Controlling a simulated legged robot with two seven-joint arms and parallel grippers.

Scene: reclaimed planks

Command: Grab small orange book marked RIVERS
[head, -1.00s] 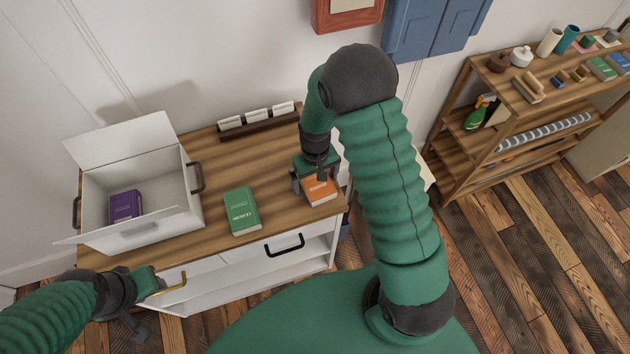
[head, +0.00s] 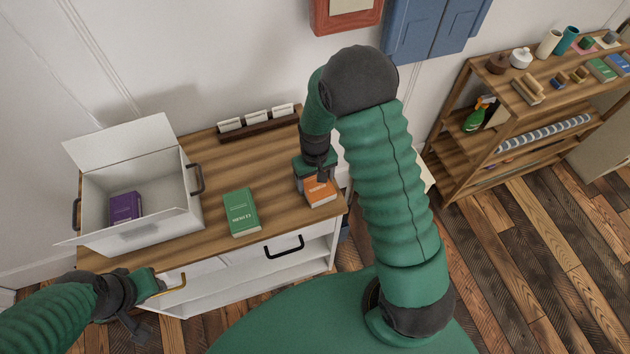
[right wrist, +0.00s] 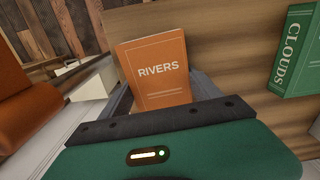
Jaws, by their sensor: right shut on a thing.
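The small orange book marked RIVERS (head: 320,191) lies near the right front corner of the wooden top. It shows clearly in the right wrist view (right wrist: 156,68), its cover facing up. My right gripper (head: 317,181) is down at the book and shut on it; in the right wrist view dark fingers lie at its two sides (right wrist: 160,88). In the head view the gripper hides the book's far part. My left gripper (head: 150,306) is at the lower left, by the cabinet's front edge, away from the book; its fingers are not clear.
A green book marked CLOUDS (head: 241,211) lies left of the orange one. An open white box (head: 160,228) holding a purple book (head: 125,207) stands at the left. A card holder (head: 258,128) is at the back. A wooden shelf (head: 463,144) stands at the right.

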